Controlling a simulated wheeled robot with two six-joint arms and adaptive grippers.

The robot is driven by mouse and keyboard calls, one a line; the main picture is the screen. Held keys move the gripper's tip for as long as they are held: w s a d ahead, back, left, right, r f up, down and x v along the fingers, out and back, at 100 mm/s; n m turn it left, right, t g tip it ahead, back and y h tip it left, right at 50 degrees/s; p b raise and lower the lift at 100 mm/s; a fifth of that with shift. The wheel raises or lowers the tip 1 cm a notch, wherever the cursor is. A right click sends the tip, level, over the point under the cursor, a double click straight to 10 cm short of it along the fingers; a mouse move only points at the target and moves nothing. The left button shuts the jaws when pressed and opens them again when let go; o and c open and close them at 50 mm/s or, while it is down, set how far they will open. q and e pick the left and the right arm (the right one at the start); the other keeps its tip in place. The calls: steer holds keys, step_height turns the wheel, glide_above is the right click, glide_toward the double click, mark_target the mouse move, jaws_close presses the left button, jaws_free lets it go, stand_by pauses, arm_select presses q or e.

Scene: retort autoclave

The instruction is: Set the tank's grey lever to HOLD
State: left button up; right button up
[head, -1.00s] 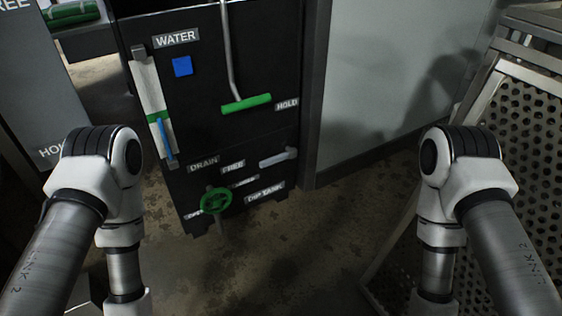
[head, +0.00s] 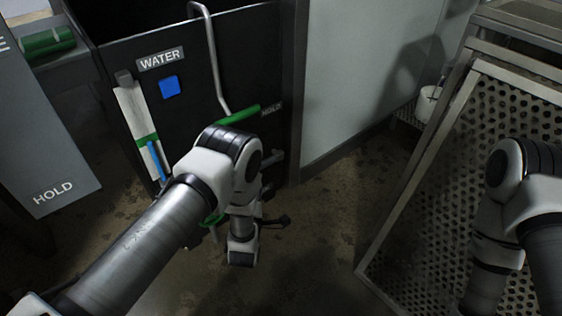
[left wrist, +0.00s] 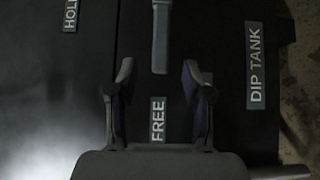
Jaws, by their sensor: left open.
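The tank's grey lever (left wrist: 160,35) is a straight bar coming from the top edge of the left wrist view. Its free end lies near the FREE label (left wrist: 158,120). My left gripper (left wrist: 157,76) is open, with one finger on each side of the lever's end; I see no contact. In the head view the lever (head: 277,158) shows partly behind my left arm, on the lower front of the black tank (head: 262,65). My left arm hides the labels around it. My right gripper is outside both views.
A green valve wheel (head: 212,220) is partly hidden by my left arm. A perforated metal rack (head: 440,190) stands at right. The floor between tank and rack is clear.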

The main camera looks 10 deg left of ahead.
arm_select(q)
steer(key=w+a+b, duration=0.1)
steer(key=w+b, duration=0.3)
steer(key=w, duration=0.3)
steer(key=shift+w, duration=0.25)
jaws_close()
